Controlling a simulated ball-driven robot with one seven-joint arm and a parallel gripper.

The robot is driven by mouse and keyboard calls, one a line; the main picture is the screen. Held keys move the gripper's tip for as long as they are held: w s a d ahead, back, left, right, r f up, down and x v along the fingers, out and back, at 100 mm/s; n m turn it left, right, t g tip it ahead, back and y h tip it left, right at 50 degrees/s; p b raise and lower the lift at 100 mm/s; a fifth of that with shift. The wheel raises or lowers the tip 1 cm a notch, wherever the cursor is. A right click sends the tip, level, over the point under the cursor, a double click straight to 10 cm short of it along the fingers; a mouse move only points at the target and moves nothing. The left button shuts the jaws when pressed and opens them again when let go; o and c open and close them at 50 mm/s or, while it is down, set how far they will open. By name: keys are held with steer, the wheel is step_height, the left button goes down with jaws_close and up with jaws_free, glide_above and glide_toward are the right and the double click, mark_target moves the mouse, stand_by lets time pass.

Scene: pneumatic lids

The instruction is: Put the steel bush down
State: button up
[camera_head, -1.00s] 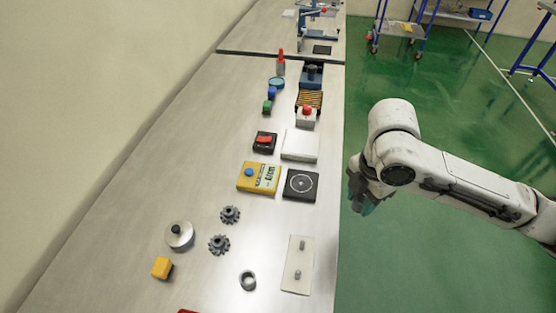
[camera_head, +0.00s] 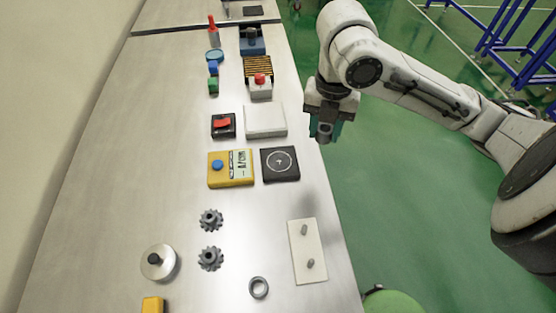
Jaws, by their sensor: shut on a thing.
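My gripper (camera_head: 324,132) points down at the right edge of the bench, near the black square pad with a white circle. It is shut on a small grey cylinder, the steel bush (camera_head: 324,129), which shows between the fingers. The fingers partly hide the bush. A pale plate with two upright grey pins (camera_head: 308,252) lies on the bench nearer to me. A grey ring (camera_head: 258,288) lies flat to the left of the plate.
The black pad (camera_head: 280,163) is beside a yellow box with a blue button (camera_head: 231,168). Two dark gears (camera_head: 210,220), a round metal lid with a black knob (camera_head: 158,261) and a white block (camera_head: 265,121) stand on the bench (camera_head: 120,150). Bare steel lies left.

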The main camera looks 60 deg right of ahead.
steer(key=w+f+b, duration=0.1)
steer(key=b, duration=0.5)
glide_above(279, 161)
steer(key=s, duration=0.1)
step_height(279, 161, down, 6)
steer(key=shift+d+r, duration=0.15)
steer(key=shift+r, duration=0.05)
steer(key=shift+w+f, duration=0.3)
steer(key=shift+f, duration=0.2)
steer(key=shift+w+f, duration=0.2)
steer(key=shift+f, duration=1.55)
